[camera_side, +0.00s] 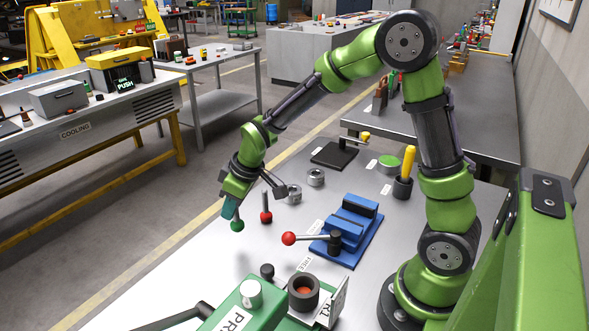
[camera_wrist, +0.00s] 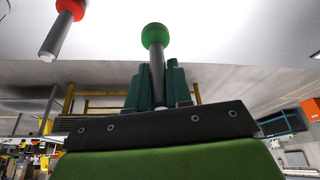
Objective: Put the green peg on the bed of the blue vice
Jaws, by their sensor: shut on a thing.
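My gripper (camera_side: 231,208) is shut on the green peg (camera_side: 237,225), with the peg's green ball head pointing down in the side view. The peg is held above the table, left of the blue vice (camera_side: 349,229). In the wrist view the green peg (camera_wrist: 155,37) has its grey shaft between the dark green fingers of my gripper (camera_wrist: 157,78). The vice stands on a blue base plate and has a red-knobbed handle (camera_side: 289,238) pointing left. My gripper is well apart from the vice, which is not seen in the wrist view.
A red peg (camera_side: 266,216) stands close to the right of my gripper; it also shows in the wrist view (camera_wrist: 62,28). Grey round parts (camera_side: 315,177) lie behind. A green machine (camera_side: 232,312) with a dark cup (camera_side: 303,292) stands in front. A yellow-handled tool (camera_side: 408,163) stands right of the vice.

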